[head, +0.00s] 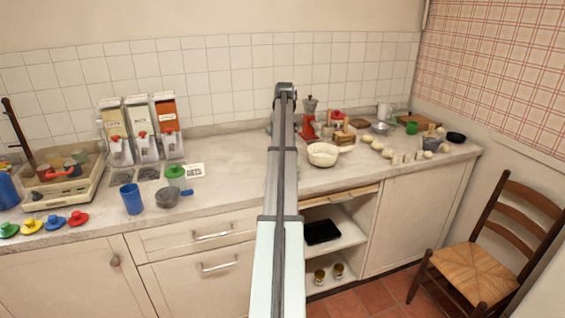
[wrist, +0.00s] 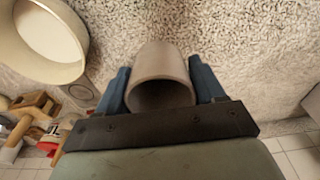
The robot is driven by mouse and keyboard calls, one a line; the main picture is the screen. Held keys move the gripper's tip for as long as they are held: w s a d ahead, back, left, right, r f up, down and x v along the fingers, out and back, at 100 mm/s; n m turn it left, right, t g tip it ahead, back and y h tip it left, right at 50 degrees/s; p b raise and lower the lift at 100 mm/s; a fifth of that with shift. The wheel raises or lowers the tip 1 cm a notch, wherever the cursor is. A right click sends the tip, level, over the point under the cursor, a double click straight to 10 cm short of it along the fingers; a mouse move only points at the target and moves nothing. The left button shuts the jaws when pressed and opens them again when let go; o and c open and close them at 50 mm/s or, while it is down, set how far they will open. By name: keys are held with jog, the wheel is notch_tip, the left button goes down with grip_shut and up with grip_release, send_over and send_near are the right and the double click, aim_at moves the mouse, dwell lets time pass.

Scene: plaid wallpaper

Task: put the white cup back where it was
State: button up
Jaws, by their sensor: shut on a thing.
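In the head view my arm runs up the middle and hides the gripper and the held cup.
A cream pan (head: 323,154) stands just right of my arm, and also shows in the wrist view (wrist: 72,62).

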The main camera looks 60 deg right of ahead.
notch_tip(320, 180, down, 9)
jog(key=shift+f, duration=0.1)
dwell(0.4)
jog(key=shift+f, duration=0.1)
jog(key=o, duration=1.1)
jog(key=r, duration=0.8)
jog(key=s+a+r, duration=0.1)
jog(key=r, duration=0.3)
jog(key=shift+r, duration=0.1)
jog(key=shift+a, duration=0.1)
